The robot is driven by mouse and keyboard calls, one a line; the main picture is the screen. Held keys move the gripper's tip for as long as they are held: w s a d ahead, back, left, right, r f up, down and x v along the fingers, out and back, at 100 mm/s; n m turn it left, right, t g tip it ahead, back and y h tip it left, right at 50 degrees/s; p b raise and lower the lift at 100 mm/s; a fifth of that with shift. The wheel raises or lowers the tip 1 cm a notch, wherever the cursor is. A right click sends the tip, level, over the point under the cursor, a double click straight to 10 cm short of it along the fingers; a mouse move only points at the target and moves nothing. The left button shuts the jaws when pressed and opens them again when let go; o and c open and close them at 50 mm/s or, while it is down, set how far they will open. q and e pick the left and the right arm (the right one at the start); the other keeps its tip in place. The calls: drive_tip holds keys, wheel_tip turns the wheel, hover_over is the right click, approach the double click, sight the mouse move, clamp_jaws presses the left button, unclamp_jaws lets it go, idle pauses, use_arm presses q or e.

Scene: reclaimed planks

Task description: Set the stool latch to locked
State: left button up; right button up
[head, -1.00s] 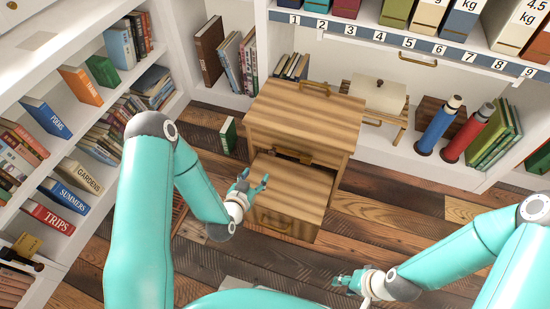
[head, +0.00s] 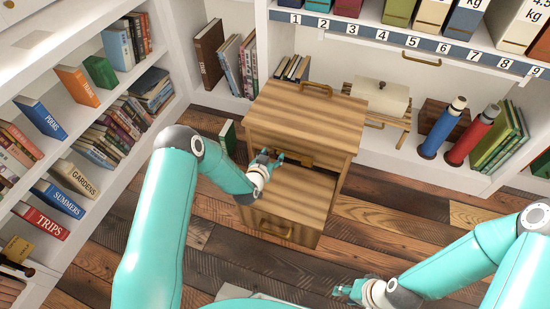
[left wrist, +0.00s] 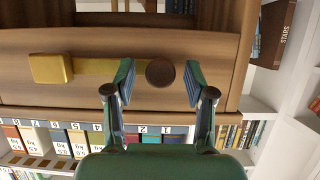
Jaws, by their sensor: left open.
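The wooden step stool (head: 303,115) stands on the plank floor, with its lower step (head: 290,203) in front of the taller part. Its latch has a brass bar (left wrist: 95,67), a brass plate (left wrist: 50,68) and a round dark knob (left wrist: 160,72). In the head view the brass latch (head: 302,159) shows on the front face, partly behind my gripper. My left gripper (head: 272,160) is open at the latch. In the left wrist view its fingers (left wrist: 158,84) stand on both sides of the knob, with gaps. My right gripper (head: 349,291) is low at the front; its fingers are too small to judge.
Bookshelves line the left. A green book (head: 228,137) stands beside the stool. The floor right of the stool is clear.

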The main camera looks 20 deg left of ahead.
use_arm(q)
clamp_jaws()
idle(0.3)
